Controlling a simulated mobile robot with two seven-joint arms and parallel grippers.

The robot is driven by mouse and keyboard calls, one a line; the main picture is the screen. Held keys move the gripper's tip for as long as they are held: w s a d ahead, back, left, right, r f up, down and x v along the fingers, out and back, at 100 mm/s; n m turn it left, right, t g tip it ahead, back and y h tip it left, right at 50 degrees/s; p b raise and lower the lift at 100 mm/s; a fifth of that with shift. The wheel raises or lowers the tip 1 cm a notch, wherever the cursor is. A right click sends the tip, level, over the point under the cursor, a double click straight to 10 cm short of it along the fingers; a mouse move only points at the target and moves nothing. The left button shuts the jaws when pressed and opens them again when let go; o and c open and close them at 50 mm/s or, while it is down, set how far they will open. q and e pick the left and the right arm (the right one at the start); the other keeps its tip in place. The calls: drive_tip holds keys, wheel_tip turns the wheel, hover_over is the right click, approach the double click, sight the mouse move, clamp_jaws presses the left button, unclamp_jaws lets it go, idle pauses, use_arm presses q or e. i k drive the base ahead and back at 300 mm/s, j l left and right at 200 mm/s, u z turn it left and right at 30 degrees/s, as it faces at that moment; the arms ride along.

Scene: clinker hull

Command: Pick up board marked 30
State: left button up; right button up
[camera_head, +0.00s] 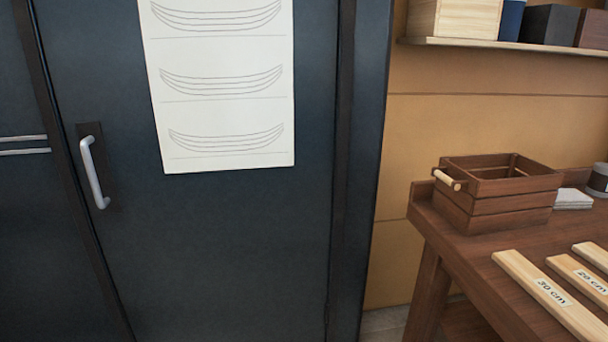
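The board marked 30 (534,280) is a flat, pale wooden strip with a white "30 cm" label. It lies on the wooden workbench (448,232) at the lower right, and its near end is cut off by the frame. A similar board marked 20 cm (573,266) lies to its right, apart from it. A third pale board (591,254) lies further right, mostly out of frame. Neither of my grippers shows in this view.
A slatted wooden crate (497,208) stands at the back of the bench, with a white stack (572,198) and a grey container (598,181) beside it. A dark door (230,250) with a metal handle (94,172) and a boat-drawing poster (222,105) fills the left. A shelf (500,44) hangs above.

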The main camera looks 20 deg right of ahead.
sight(580, 321)
drive_tip(key=i+z, duration=0.2)
drive_tip(key=z, duration=0.2)
drive_tip(key=i+j+z, duration=0.1)
drive_tip(key=z, duration=0.3)
drive_tip(key=i+j+z, duration=0.2)
drive_tip(key=z, duration=0.2)
drive_tip(key=i+j+z, duration=0.15)
drive_tip(key=z, duration=0.2)
drive_tip(key=i+j+z, duration=0.2)
drive_tip(key=z, duration=0.15)
drive_tip(key=i+j+z, duration=0.3)
drive_tip(key=k, duration=0.05)
